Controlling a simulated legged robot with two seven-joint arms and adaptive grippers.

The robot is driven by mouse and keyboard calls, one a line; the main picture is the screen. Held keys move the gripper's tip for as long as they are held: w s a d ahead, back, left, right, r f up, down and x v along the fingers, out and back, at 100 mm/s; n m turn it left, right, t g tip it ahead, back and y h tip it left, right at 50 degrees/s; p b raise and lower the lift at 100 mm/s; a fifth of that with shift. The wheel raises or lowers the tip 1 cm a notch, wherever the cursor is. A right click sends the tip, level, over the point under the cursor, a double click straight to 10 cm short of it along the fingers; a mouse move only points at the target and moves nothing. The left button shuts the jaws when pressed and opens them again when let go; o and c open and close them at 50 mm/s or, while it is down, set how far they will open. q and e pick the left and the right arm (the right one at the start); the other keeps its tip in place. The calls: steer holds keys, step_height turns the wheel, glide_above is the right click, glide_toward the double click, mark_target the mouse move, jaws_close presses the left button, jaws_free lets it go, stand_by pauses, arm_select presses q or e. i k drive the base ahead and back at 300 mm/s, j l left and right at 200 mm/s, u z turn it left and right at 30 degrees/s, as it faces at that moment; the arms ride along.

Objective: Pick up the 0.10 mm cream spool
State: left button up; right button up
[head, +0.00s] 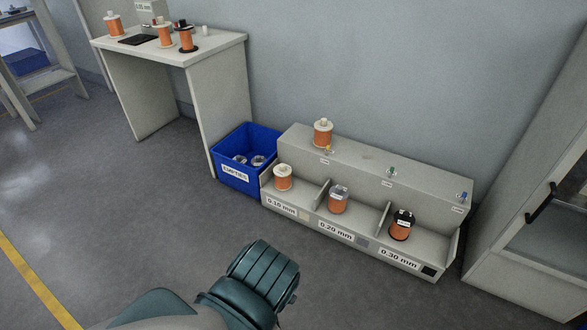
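A cream-flanged spool with orange-copper winding (283,178) stands upright in the left compartment, labelled 0.10 mm, of the grey three-bay rack (293,199). A similar cream spool (323,134) stands on the rack's upper ledge, behind and right of it. A grey-flanged spool (338,199) is in the 0.20 mm bay and a black-flanged spool (401,225) is in the 0.30 mm bay. A dark teal part of my arm shows at the bottom, in front of the rack and apart from it. No gripper fingers are visible.
A blue bin (217,176) labelled EMPTIES, holding silvery items, stands at the rack's left end. A grey table (212,51) at upper left carries several spools. A grey cabinet (535,220) stands at right. Floor before the rack is clear.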

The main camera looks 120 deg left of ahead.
mark_target(281, 171)
steer(key=u, duration=3.6)
steer(key=z, duration=0.4)
steer(key=i+j+z, duration=0.2)
steer(key=z, duration=0.15)
steer(key=i+j+z, duration=0.45)
steer(key=j+z, duration=0.3)
steer(key=i+j, duration=0.15)
steer(key=j, duration=0.2)
steer(key=i+j+z, duration=0.1)
steer(key=j, duration=0.25)
steer(key=i+j, duration=0.15)
steer(key=j, duration=0.2)
steer(key=i+j, duration=0.1)
steer(key=j, duration=0.25)
steer(key=l+z, duration=0.05)
